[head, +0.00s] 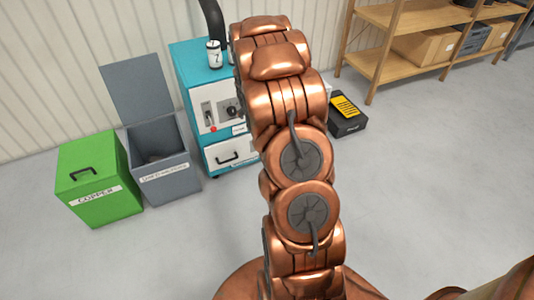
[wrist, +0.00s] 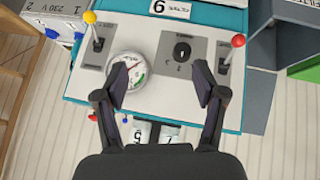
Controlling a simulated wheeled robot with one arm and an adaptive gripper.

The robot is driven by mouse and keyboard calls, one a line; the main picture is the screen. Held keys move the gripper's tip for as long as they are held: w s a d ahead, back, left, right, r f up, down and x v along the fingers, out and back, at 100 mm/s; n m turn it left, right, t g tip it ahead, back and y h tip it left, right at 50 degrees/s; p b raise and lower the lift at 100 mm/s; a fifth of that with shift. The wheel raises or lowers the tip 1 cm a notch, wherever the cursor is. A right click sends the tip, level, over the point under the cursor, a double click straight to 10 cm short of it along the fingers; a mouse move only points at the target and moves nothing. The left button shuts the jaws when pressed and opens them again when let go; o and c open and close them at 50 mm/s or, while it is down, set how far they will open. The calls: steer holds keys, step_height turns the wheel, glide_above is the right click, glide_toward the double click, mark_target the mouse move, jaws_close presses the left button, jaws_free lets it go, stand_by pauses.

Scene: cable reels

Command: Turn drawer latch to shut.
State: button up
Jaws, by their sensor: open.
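The teal cabinet (head: 187,60) stands left of my arm in the head view, with a white handled drawer (head: 228,157) low on its front. In the wrist view, a dark round knob (wrist: 182,50), likely the latch, sits on a grey plate with small marks around it. Its exact turn is too small to read. My gripper (wrist: 161,84) is open and empty, its fingers apart in front of the panel. The knob shows between and beyond the fingertips, nearer the right one. My gripper is hidden behind my arm in the head view.
A gauge (wrist: 127,70) is partly covered by the left finger. A red-balled lever (wrist: 231,50) and a yellow-balled lever (wrist: 94,28) flank the knob. A green bin (head: 98,180) and an open grey bin (head: 165,165) stand left of the cabinet; a black case (head: 346,120) lies right.

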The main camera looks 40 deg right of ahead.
steer(key=d+f+t+b, duration=0.2)
steer(key=d+f+b, duration=0.25)
steer(key=f, duration=0.75)
steer(key=w+d+f+m+t+b, duration=0.15)
steer(key=d+f+b, duration=0.3)
steer(key=f, duration=0.75)
steer(key=s+d+f+n+t+b, duration=0.1)
steer(key=d+f+t+b, duration=0.3)
steer(key=f, duration=0.7)
steer(key=b+x, duration=0.2)
steer(key=x, duration=0.6)
steer(key=shift+d+f+g, duration=0.35)
steer(key=shift+w+m, duration=0.1)
steer(key=shift+m, duration=0.15)
steer(key=shift+c, duration=0.2)
steer(key=c, duration=1.1)
